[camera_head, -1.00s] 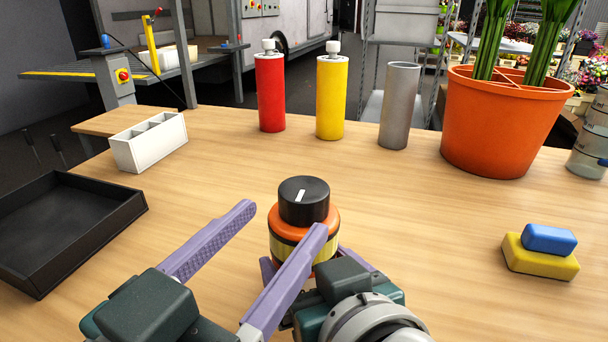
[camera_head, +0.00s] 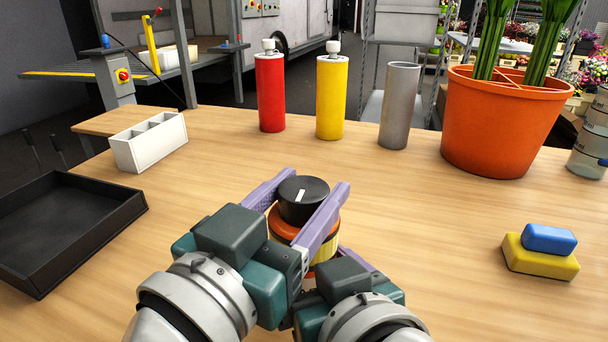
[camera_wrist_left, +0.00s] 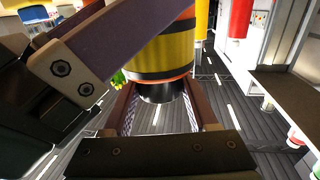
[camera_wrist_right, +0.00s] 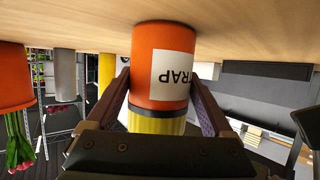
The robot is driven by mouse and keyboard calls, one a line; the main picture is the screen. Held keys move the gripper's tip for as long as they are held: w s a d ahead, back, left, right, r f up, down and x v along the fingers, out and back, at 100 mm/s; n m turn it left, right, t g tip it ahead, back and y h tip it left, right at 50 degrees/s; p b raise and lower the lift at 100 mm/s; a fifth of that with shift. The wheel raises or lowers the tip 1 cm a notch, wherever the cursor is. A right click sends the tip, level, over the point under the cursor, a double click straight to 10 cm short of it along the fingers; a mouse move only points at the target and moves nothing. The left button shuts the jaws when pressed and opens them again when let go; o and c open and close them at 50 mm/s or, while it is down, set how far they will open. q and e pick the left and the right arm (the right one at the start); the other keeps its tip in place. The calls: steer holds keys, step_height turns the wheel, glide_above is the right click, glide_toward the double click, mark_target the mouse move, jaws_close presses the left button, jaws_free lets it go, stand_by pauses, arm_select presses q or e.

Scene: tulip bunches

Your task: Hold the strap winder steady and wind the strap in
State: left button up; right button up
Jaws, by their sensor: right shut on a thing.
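The strap winder (camera_head: 290,237) stands upright on the table, an orange drum with a yellow strap band and a black knob (camera_head: 303,203) with a white mark on top. My left gripper (camera_head: 314,181) is open, its purple fingers on either side of the knob; the left wrist view shows gaps between the fingers and the knob (camera_wrist_left: 158,92). My right gripper (camera_wrist_right: 158,82) is shut on the lower orange body (camera_wrist_right: 162,65), which bears a white label reading "TRAP" in the part that shows. In the head view my left gripper partly hides the winder and right gripper.
A black tray (camera_head: 130,206) and a white divided box (camera_head: 149,153) are at left. Red (camera_head: 270,95) and yellow (camera_head: 331,100) bottles, a grey cylinder (camera_head: 398,108) and an orange pot (camera_head: 500,125) stand behind. Blue and yellow sponges (camera_head: 540,263) lie at right.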

arm_select(q)
steer(key=c, duration=0.6)
steer(key=shift+d+r+m+h, duration=0.1)
steer(key=shift+r+m+h, duration=0.05)
steer(key=shift+m+h, duration=0.25)
steer(key=shift+d+r+m+g+h, duration=0.1)
steer(key=shift+m+g+h, duration=0.8)
steer(key=shift+h, duration=0.3)
steer(key=m+g+h, duration=0.4)
steer(key=shift+w+a+g, duration=0.15)
steer(key=shift+a+g, duration=0.05)
steer(key=shift+g, duration=0.1)
steer(key=shift+w+m+g+h, duration=0.1)
steer(key=shift+m+g+h, duration=0.45)
steer(key=shift+m+g, duration=0.7)
steer(key=shift+m+g+h, duration=0.55)
steer(key=shift+m+g, duration=0.1)
steer(key=shift+g, duration=1.1)
steer(key=shift+m+g, duration=0.4)
steer(key=shift+g, duration=0.2)
